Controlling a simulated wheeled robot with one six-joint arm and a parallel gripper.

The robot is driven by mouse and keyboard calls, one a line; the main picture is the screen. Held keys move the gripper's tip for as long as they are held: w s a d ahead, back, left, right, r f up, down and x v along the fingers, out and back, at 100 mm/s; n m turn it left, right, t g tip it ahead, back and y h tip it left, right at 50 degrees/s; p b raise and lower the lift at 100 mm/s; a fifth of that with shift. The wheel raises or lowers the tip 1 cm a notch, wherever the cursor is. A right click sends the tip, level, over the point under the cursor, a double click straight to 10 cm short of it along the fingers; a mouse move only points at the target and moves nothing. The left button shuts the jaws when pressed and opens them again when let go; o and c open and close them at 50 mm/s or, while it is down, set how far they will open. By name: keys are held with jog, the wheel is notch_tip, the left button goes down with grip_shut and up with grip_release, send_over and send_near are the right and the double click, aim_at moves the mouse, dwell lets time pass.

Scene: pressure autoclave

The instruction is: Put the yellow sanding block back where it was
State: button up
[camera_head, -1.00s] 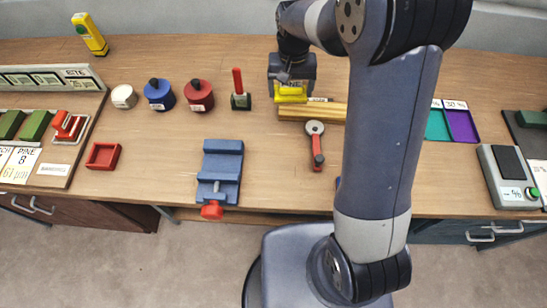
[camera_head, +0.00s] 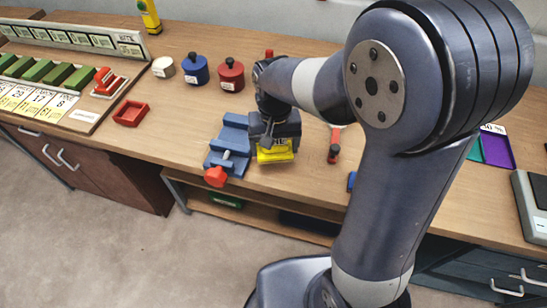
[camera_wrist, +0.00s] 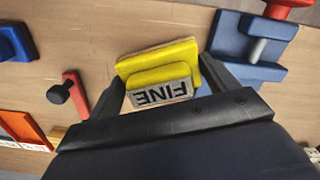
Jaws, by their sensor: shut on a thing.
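The yellow sanding block (camera_head: 275,156) has a label reading "FINE". My gripper (camera_head: 273,140) is shut on it and holds it just right of the blue vise (camera_head: 230,150). In the wrist view the yellow sanding block (camera_wrist: 158,65) sits between the two fingers of my gripper (camera_wrist: 165,88), label toward the camera. The blue vise (camera_wrist: 243,45) is close beside it there. I cannot tell how far the block is above the table. The place at the back of the table where the block was earlier is hidden by my arm.
A red-handled tool (camera_head: 334,146) lies right of the block. Red (camera_head: 230,76) and blue (camera_head: 195,70) pots and a white one (camera_head: 163,67) stand behind. A red tray (camera_head: 131,113) and a board (camera_head: 85,118) with green blocks are at left. Bare wood lies between tray and vise.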

aim_at(275, 156)
jog(key=shift+f, duration=2.1)
jog(key=shift+f, duration=0.1)
jog(key=shift+f, duration=0.15)
jog(key=o, duration=0.7)
jog(key=shift+c, duration=0.2)
notch_tip(275, 156, up, 13)
jog(key=shift+f, duration=0.2)
